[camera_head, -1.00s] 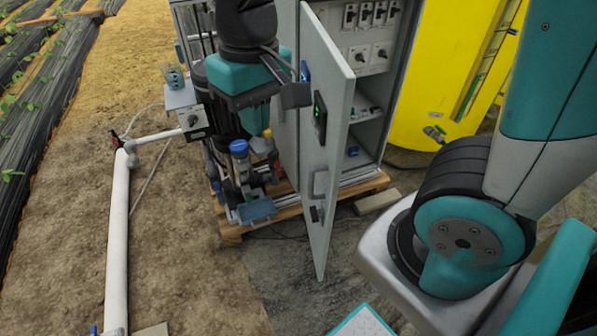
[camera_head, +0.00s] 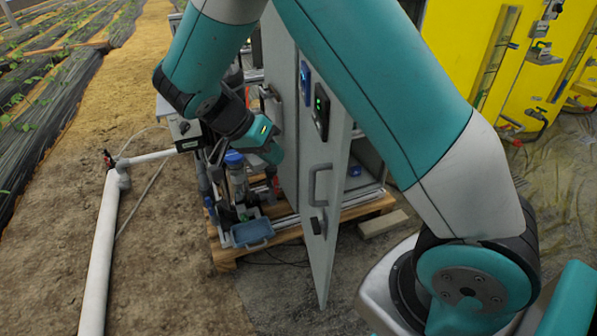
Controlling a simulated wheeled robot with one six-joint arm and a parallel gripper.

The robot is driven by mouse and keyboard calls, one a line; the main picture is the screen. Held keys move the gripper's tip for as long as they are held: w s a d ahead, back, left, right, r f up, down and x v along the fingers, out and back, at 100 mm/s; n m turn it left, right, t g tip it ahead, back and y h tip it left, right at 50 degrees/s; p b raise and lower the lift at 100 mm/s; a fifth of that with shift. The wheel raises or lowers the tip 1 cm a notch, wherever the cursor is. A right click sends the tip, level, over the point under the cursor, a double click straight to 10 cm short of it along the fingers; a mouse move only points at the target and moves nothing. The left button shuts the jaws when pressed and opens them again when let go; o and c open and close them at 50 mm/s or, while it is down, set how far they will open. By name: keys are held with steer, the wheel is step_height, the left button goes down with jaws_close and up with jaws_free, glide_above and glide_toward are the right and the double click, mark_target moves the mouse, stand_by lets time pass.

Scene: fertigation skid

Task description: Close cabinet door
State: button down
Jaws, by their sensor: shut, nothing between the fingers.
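The cabinet door (camera_head: 321,225) is a light grey panel standing open, swung out toward me. Its outer face carries a handle (camera_head: 320,184), a dark lock below it and a small display (camera_head: 321,110). The cabinet (camera_head: 368,163) is behind it; its opening shows to the right of the door, mostly covered by my arm. My gripper (camera_head: 270,103) is left of the door, by a grey panel, apart from the door's handle as far as I can see. It is shut and empty, and my wrist partly hides it.
A pallet (camera_head: 285,234) bears the cabinet and a pump with a blue-capped filter (camera_head: 234,160). A white pipe (camera_head: 102,245) lies on the ground to the left. Yellow tanks (camera_head: 470,50) stand at back right. A loose block (camera_head: 383,223) lies by the pallet. Ground in front is clear.

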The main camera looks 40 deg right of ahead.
mark_target(313, 172)
steer(key=s+d+f, duration=0.1)
steer(key=s, duration=0.1)
steer(key=s+d+f, duration=0.1)
steer(key=s+d, duration=0.1)
steer(key=shift+s+d+f+b, duration=0.15)
steer(key=shift+d+f+b, duration=0.05)
steer(key=shift+b, duration=0.1)
steer(key=shift+d, duration=0.1)
